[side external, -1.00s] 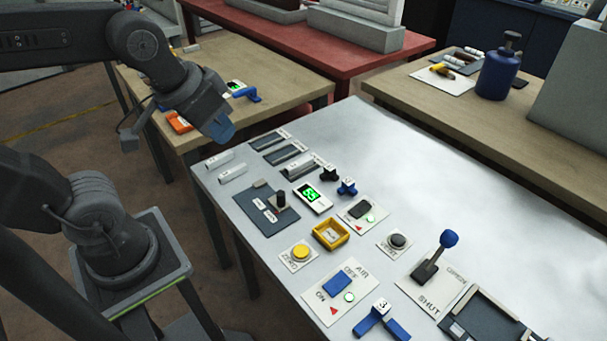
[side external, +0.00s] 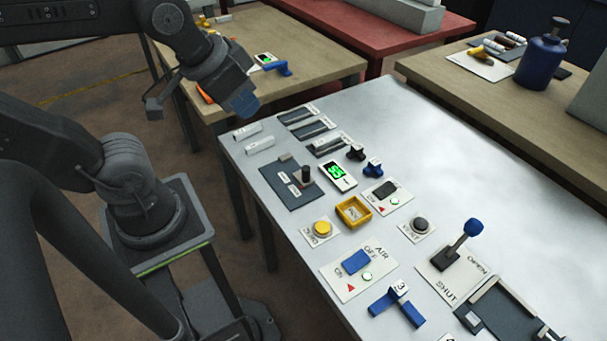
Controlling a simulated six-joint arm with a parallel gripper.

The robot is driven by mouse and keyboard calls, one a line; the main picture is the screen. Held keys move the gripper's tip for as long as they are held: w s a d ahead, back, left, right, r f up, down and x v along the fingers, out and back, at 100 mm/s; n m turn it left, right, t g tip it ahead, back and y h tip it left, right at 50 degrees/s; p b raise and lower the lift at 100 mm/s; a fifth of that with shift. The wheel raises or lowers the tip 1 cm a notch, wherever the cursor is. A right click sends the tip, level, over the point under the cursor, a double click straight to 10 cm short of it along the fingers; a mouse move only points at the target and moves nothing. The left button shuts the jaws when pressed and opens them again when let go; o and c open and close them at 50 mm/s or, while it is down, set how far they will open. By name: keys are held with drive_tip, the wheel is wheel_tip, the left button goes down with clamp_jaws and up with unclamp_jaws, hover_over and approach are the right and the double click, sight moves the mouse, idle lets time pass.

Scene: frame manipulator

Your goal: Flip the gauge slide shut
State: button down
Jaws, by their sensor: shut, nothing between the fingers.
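A dark slide plate (side external: 290,190) lies at the left part of the metal table, with two small white labels too small to read. An upright black knob (side external: 306,175) stands at its right side, beside the white gauge with a green display (side external: 337,175). I cannot tell for sure which part is the gauge slide. A blue-knobbed lever (side external: 463,240) on a plate marked OPEN and SHUT stands farther right, leaning toward OPEN. My gripper (side external: 243,104), with blue fingertips, is shut and empty. It hangs above the table's far left corner, apart from the slide plate.
A blue handle piece (side external: 397,302) lies in front. The table's right back area is bare.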

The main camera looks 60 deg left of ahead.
sight(308, 174)
drive_tip(key=w+d+f+m+g+y, duration=0.2)
drive_tip(key=w+d+f+m+y, duration=0.2)
drive_tip(key=f+m, duration=0.5)
drive_tip(key=w+d+f+m+g+y, duration=0.1)
drive_tip(key=w+d+f+m+y, duration=0.4)
drive_tip(key=w+f+m, duration=0.2)
wheel_tip(308, 174, down, 2)
drive_tip(key=m, duration=0.4)
drive_tip(key=shift+w+d+f+g, duration=0.2)
drive_tip(key=shift+w+d+g, duration=0.15)
drive_tip(key=shift+d+g, duration=0.05)
drive_tip(key=shift+a+f, duration=0.1)
drive_tip(key=x, duration=1)
drive_tip(key=shift+a, duration=0.1)
drive_tip(key=shift+w+a, duration=0.25)
drive_tip(key=shift+a, duration=0.95)
drive_tip(key=shift+w+a, duration=0.15)
drive_tip(key=shift+a, duration=0.55)
